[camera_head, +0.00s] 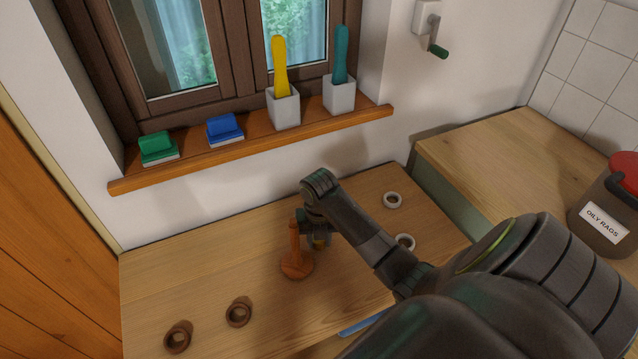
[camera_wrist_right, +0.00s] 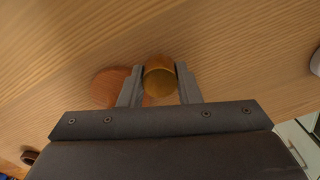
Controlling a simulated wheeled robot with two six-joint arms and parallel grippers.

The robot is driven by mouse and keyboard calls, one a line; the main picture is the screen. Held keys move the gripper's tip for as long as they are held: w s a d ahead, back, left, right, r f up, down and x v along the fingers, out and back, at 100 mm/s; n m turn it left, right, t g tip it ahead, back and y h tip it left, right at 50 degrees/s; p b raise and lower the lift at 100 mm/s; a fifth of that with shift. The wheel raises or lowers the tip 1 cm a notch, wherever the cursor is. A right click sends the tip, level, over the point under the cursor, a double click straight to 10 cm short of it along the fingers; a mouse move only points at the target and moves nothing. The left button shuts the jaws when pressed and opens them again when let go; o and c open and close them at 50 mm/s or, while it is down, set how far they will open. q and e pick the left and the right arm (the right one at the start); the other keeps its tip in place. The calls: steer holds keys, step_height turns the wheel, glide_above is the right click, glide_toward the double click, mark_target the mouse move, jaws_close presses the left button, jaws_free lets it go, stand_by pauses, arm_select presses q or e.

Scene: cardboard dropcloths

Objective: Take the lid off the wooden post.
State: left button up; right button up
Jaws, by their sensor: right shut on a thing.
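The wooden post (camera_head: 295,247) stands upright on its round base on the wooden table in the head view. Part of its reddish base (camera_wrist_right: 105,85) shows behind the left finger in the wrist view. My right gripper (camera_wrist_right: 160,85) is shut on a round, brass-coloured lid (camera_wrist_right: 159,78), with one finger on each side. My left gripper is not in view.
A windowsill (camera_head: 240,154) with brushes and pots runs behind. A bin marked OILY RAGS (camera_head: 603,212) stands on the right counter.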

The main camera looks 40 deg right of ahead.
steer(key=shift+f, duration=0.8)
steer(key=shift+f, duration=0.15)
steer(key=o, duration=0.8)
step_height(320, 180, up, 6)
steer(key=shift+w+r, duration=0.1)
steer(key=shift+r, duration=0.05)
step_height(320, 180, up, 4)
steer(key=shift+r+p, duration=0.2)
steer(key=shift+p, duration=0.45)
steer(key=shift+r+p, duration=0.85)
steer(key=shift+p, duration=0.1)
steer(key=shift+f, duration=0.1)
